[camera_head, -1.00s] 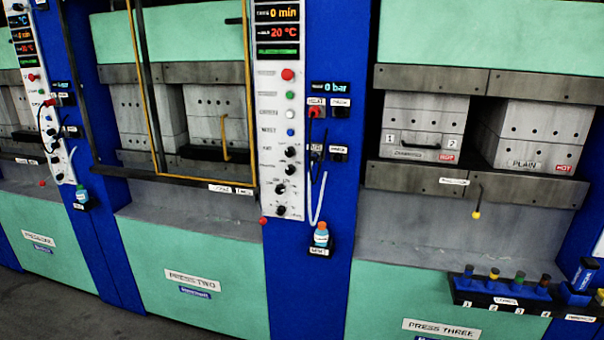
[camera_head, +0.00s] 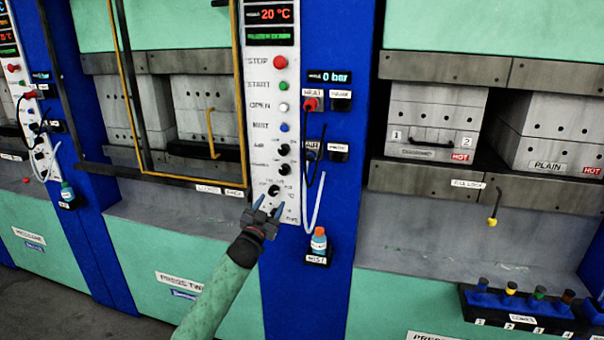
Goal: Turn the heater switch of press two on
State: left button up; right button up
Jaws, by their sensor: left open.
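Press two, with its label plate (camera_head: 181,281) partly hidden by my arm, stands left of centre. Its tall white control panel (camera_head: 262,130) carries buttons marked stop, start, open and mist, then black rotary knobs. Two upper knobs (camera_head: 284,159) sit in plain view. A larger dial knob (camera_head: 274,190) is just above my fingers. The lowest knob is largely hidden behind my gripper. I cannot read which knob is the heater switch. My left gripper (camera_head: 269,206) is open and empty, its fingers pointing up in front of the panel's lower end; contact cannot be told. My right gripper is not in view.
A mist bottle (camera_head: 319,241) stands on a small holder right of the panel. A red plug (camera_head: 310,104) with a black cable and a white hose (camera_head: 316,203) hang near it. A yellow-edged guard frame (camera_head: 127,90) fronts press two. Press three is at right.

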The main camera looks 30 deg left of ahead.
pick_arm(q)
jog(key=t, duration=0.1)
send_near(283, 172)
jog(key=w+r, duration=0.1)
jog(key=p+x, duration=0.2)
jog(key=x, duration=0.4)
jog(key=shift+w+a+p, duration=0.1)
jog(key=shift+w+p, duration=0.05)
jog(key=shift+p, duration=0.2)
jog(key=shift+w+a+r+m, duration=0.15)
jog(key=shift+w+m, duration=0.15)
jog(key=shift+w, duration=0.45)
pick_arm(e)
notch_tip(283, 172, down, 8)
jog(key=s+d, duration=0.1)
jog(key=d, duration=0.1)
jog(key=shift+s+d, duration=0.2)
pick_arm(q)
jog(key=shift+c, duration=0.2)
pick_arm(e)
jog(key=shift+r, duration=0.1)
pick_arm(q)
jog(key=shift+h, duration=0.3)
jog(key=c, duration=0.9)
